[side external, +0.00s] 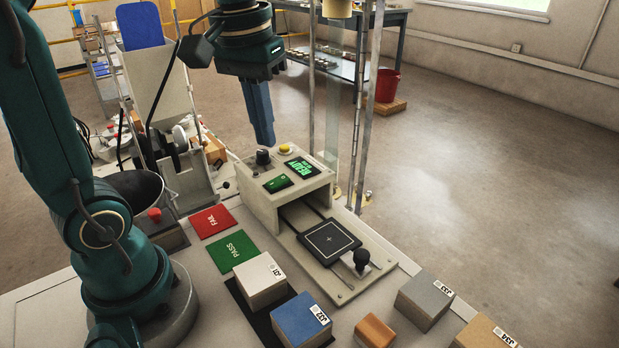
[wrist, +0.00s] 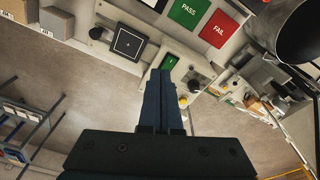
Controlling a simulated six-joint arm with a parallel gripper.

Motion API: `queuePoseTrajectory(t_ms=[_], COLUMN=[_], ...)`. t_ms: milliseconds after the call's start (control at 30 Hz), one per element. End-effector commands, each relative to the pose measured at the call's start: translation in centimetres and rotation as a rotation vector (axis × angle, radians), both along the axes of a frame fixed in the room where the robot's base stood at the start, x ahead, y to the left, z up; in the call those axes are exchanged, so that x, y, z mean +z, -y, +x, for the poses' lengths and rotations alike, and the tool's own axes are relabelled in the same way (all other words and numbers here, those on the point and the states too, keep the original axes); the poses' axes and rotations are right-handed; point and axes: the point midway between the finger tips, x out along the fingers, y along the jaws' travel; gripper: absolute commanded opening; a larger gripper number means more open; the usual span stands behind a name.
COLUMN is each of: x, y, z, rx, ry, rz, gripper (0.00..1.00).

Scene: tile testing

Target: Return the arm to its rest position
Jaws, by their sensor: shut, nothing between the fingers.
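My gripper (side external: 265,140) hangs above the back of the tester, its two blue fingers pointing down and together, with nothing between them. In the wrist view my gripper (wrist: 161,72) also shows shut and empty. The tester (side external: 262,205) is a beige box with a green lit display (side external: 304,168), a black knob and a yellow button. Its dark square plate (side external: 329,241) is slid out at the front and bare. The plate also shows in the wrist view (wrist: 129,42).
A red FAIL pad (side external: 213,221) and green PASS pad (side external: 234,249) lie left of the tester. A white block (side external: 262,281), blue block (side external: 301,321), orange block (side external: 375,331), grey block (side external: 424,301) and tan block (side external: 484,333) stand in front. Metal posts (side external: 364,110) rise behind the tester.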

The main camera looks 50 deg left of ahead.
Motion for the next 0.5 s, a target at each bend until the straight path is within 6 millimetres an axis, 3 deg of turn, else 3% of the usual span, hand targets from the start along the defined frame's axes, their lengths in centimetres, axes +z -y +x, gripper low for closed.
queuePoseTrajectory(t_ms=[167,333,500], x=[0.0,-1.7,-3.9], y=[2.7,4.4,5.0], z=[-3.4,-6.1,-7.5], rx=[-0.142,-0.272,-0.359], ry=[0.133,0.252,0.326], rz=[0.031,0.058,0.079], gripper=[0.00,0.00,0.00])
